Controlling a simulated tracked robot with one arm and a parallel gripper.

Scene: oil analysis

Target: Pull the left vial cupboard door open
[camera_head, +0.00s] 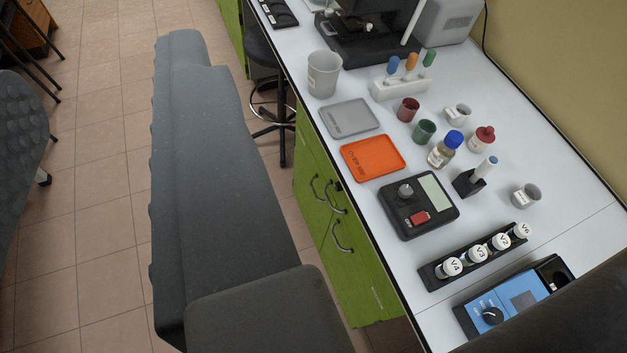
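A green cupboard front (356,280) runs below the white bench top, right of centre. It bears several curved metal handles: two close together, an upper-left one (316,187) and one beside it (331,198), and a lower one (341,238). The door panels look shut and flush. I cannot tell for sure which panel is the left vial cupboard door, as the seams are hard to make out. The front is seen at a steep slant from above. My gripper is not in view. No part of me is seen touching the handles.
The bench top (360,85) carries an orange tray (373,156), a black scale (418,207), a vial rack (432,279), a blue device (508,303) and cups. A black stool (262,60) stands beyond the cupboard. Tiled floor (107,180) is free at left. My grey body parts fill the centre-left.

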